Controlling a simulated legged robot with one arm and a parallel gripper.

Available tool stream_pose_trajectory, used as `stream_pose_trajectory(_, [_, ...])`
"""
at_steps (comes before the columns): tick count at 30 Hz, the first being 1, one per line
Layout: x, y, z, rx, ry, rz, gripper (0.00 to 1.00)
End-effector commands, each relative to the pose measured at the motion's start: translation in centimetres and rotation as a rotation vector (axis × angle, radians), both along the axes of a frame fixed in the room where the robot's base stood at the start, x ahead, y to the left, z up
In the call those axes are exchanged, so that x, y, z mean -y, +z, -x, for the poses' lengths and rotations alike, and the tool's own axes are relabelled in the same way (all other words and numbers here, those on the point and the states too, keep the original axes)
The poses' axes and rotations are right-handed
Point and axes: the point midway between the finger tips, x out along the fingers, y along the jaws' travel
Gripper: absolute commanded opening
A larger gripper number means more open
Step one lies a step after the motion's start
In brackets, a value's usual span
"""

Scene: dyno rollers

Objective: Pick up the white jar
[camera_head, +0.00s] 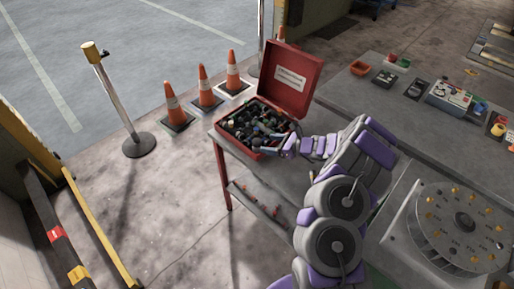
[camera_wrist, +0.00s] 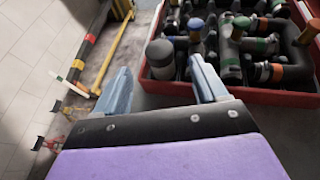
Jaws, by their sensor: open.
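I cannot make out a clearly white jar in either view. In the wrist view, a dark grey jar with a pale grey lid (camera_wrist: 160,58) stands upright at the near left corner of the open red case (camera_wrist: 268,97). My gripper (camera_wrist: 159,78) is open and empty, with its two blue fingers spread. In the picture, the jar appears between and just beyond the fingertips; I cannot tell the distance. In the head view, my gripper (camera_head: 274,141) is at the right front edge of the case (camera_head: 240,153), and the jar cannot be told apart there.
Dark fittings with coloured bands (camera_wrist: 238,42) crowd the case beside the jar. The raised case lid (camera_head: 290,80) stands behind. The case sits on a grey table (camera_head: 300,180). Traffic cones (camera_head: 172,103) and a post (camera_head: 120,100) stand on the floor at left.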

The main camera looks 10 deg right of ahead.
Motion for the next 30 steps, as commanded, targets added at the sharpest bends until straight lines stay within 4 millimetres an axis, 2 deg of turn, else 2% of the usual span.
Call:
stream_pose_trajectory(3, [-1.0,-0.6,-0.9,0.001,0.001,0.001,0.72])
stream_pose_trajectory(10, [-2.0,-1.0,-1.7,0.003,0.001,0.001,0.72])
stream_pose_trajectory(18, [-4.7,-2.4,-3.9,0.002,0.002,0.000,0.72])
stream_pose_trajectory(28, [-5.2,-2.5,-4.3,0.002,-0.001,-0.001,0.72])
stream_pose_trajectory(30, [-5.2,-2.5,-4.3,0.002,-0.001,-0.001,0.66])
